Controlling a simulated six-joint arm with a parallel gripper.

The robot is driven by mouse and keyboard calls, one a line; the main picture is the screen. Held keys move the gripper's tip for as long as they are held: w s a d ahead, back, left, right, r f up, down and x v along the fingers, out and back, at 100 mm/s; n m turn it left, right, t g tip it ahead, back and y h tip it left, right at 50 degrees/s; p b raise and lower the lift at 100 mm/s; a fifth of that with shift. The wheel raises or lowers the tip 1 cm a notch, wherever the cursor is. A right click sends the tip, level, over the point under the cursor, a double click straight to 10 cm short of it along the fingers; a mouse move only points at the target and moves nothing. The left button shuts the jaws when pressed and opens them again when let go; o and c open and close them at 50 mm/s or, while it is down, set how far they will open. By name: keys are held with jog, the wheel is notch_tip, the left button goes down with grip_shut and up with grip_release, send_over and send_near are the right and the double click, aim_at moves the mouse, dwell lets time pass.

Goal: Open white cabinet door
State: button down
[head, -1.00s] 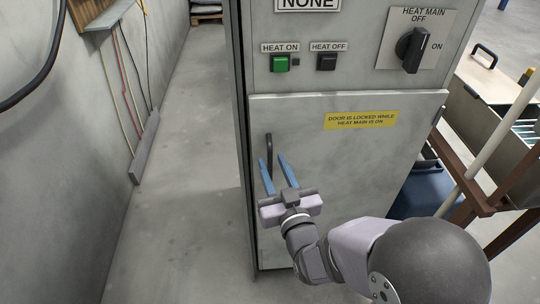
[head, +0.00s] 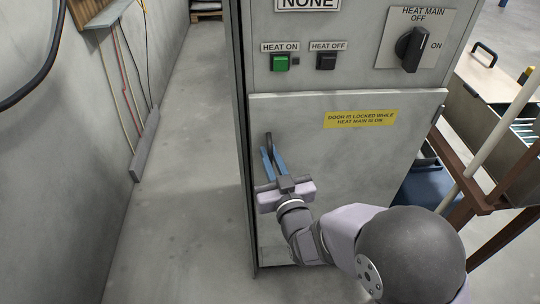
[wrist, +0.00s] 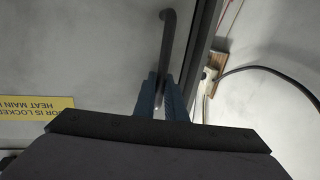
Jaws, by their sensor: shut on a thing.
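The white cabinet door (head: 345,190) is a grey-white panel on the lower part of the cabinet, and it looks closed. Its dark vertical bar handle (head: 269,141) is near the door's left edge. My gripper (head: 272,154) is at the handle, with its two blue fingers shut on it, one on each side. In the wrist view the handle (wrist: 167,35) runs down between the blue fingers (wrist: 163,85). The handle's lower part is hidden by the fingers.
Above the door are a green HEAT ON button (head: 280,62), a black HEAT OFF button (head: 326,61) and a HEAT MAIN rotary switch (head: 411,49). A yellow label (head: 361,119) says the door is locked while heat main is on. Floor (head: 180,190) left of the cabinet is clear.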

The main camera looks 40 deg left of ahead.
jog(key=s+d+n+g+y+p, duration=0.1)
jog(key=s+d+n+g+p, duration=0.25)
jog(key=d, duration=0.55)
jog(key=s+d+n+g+y+p, duration=0.1)
jog(key=s+d+n+g+p, duration=0.2)
jog(key=d, duration=0.7)
jog(key=s+d+n+g+y+p, duration=0.1)
jog(key=s+d+g+p, duration=0.3)
jog(key=d, duration=0.5)
jog(key=w+d+g, duration=0.1)
jog(key=w+d, duration=0.4)
jog(key=d, duration=0.8)
jog(key=w+d+n+g+b, duration=0.1)
jog(key=w+d, duration=0.3)
jog(key=d, duration=0.9)
jog(key=shift+w+d+g, duration=0.25)
jog(key=shift+w+g, duration=0.15)
jog(key=shift+g, duration=0.05)
jog(key=shift+n, duration=0.25)
